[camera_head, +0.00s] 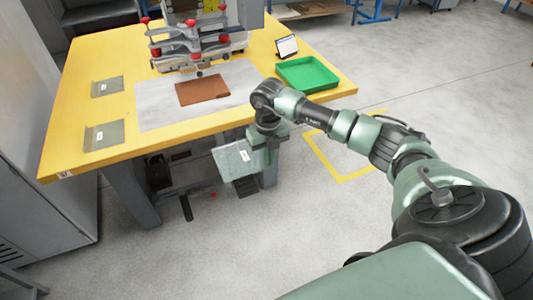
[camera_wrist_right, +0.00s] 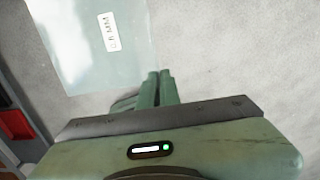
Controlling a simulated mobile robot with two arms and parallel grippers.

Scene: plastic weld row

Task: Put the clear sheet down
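The clear sheet (camera_head: 235,160) is a pale, see-through square with a white label. It is in the air just off the table's front edge. My right gripper (camera_head: 264,155) points down at the sheet's right edge and is shut on it. In the right wrist view the fingers (camera_wrist_right: 158,88) are together at the edge of the sheet (camera_wrist_right: 80,50), whose label reads 0.8 MM. The exact grip on the edge is partly hidden. My left gripper is not in view.
The yellow table (camera_head: 150,50) carries a grey mat (camera_head: 160,112) with a brown sheet (camera_head: 202,89). Two labelled sheets, one farther back (camera_head: 101,93) and one nearer (camera_head: 98,142), lie left. A green tray (camera_head: 307,73), small screen (camera_head: 287,46) and red-knobbed machine (camera_head: 195,45) are also there.

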